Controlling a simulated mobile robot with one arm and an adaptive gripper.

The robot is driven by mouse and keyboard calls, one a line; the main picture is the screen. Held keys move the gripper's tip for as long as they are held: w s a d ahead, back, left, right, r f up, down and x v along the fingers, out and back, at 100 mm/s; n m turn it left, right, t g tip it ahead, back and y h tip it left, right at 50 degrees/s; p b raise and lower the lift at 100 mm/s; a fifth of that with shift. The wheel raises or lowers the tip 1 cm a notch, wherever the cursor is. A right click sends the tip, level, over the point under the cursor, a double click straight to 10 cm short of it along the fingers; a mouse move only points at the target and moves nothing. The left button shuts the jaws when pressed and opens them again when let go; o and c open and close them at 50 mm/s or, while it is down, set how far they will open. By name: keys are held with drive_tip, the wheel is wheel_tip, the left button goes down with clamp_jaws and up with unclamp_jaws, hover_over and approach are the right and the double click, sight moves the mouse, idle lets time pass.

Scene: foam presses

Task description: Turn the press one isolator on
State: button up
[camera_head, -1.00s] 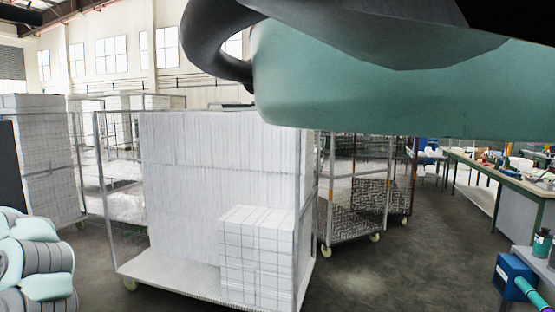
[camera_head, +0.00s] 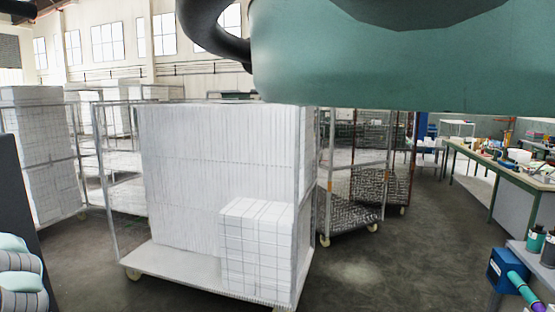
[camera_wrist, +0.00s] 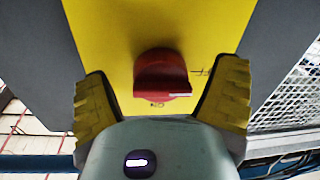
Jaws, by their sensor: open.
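The isolator is a red rotary knob (camera_wrist: 163,76) on a yellow plate (camera_wrist: 110,30) in the wrist view. A mark ending in "FF" shows at the knob's right, and "ON" shows below it. A pale line lies on the knob's lower right edge. My gripper (camera_wrist: 162,90) is open, with one yellow-padded finger on each side of the knob. Gaps show between both fingers and the knob, and I see no contact. The head view shows neither the isolator nor my gripper; a large teal part of my arm covers its upper right.
In the head view, a wire trolley (camera_head: 190,272) carries white foam blocks (camera_head: 215,170). Workbenches (camera_head: 500,172) stand at the right. Striped rolls (camera_head: 20,285) show at the lower left. Open floor (camera_head: 390,270) lies right of the trolley. Wire mesh (camera_wrist: 292,95) shows right of the yellow plate.

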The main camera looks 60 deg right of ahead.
drive_tip(key=shift+c, duration=0.2)
drive_tip(key=c, duration=1.2)
drive_tip(key=shift+o, duration=0.2)
drive_tip(key=shift+f+m+b, duration=0.15)
drive_tip(key=shift+m+b, duration=0.25)
drive_tip(key=shift+b, duration=0.15)
drive_tip(key=m+b, duration=0.2)
drive_tip(key=b, duration=0.1)
drive_tip(key=shift+f+m, duration=0.15)
drive_tip(key=shift+m, duration=0.25)
drive_tip(key=m+b, duration=0.3)
drive_tip(key=m, duration=0.1)
drive_tip(key=shift+m+t, duration=0.3)
drive_tip(key=shift+m, duration=0.1)
drive_tip(key=m, duration=0.5)
drive_tip(key=shift+a+r+m+t+h, duration=0.1)
drive_tip(key=shift+r+m+t+h, duration=0.2)
drive_tip(key=shift+m, duration=0.1)
drive_tip(key=m+p, duration=0.1)
drive_tip(key=m, duration=0.3)
drive_tip(key=shift+a+m+h, duration=0.1)
drive_tip(key=shift+m+h, duration=0.2)
drive_tip(key=shift+m, duration=0.3)
